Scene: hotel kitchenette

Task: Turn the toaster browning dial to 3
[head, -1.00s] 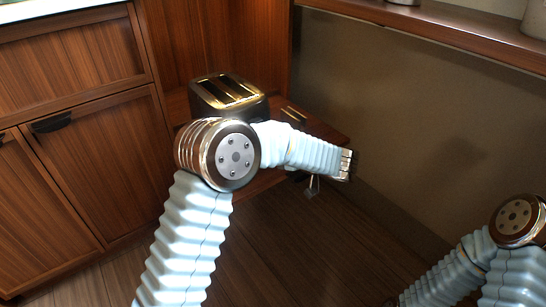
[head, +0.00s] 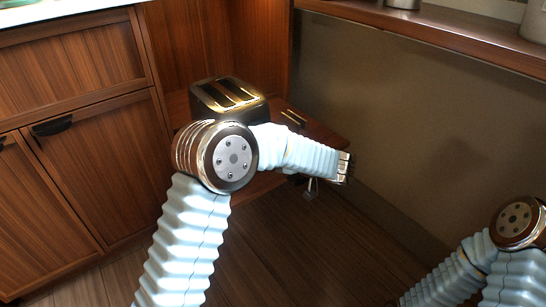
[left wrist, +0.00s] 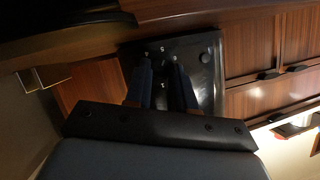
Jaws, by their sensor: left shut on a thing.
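The toaster (head: 230,95) is dark with a metallic sheen and two top slots. It stands on a low wooden shelf, its front partly hidden behind my left arm in the head view. In the left wrist view its dark front panel (left wrist: 208,85) shows small pale marks and a round button. My left gripper (left wrist: 166,66) points at this panel, its two fingers close together and shut on the browning dial, which the fingers hide. The dial's pointer and setting cannot be read. In the head view the left fingers are hidden. My right gripper is out of view.
Wooden cabinets (head: 90,160) stand to the left. Two thin gold-coloured pieces (head: 293,116) lie on the shelf right of the toaster. A wooden ledge (head: 450,37) runs along the wall at upper right. The floor in front is clear.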

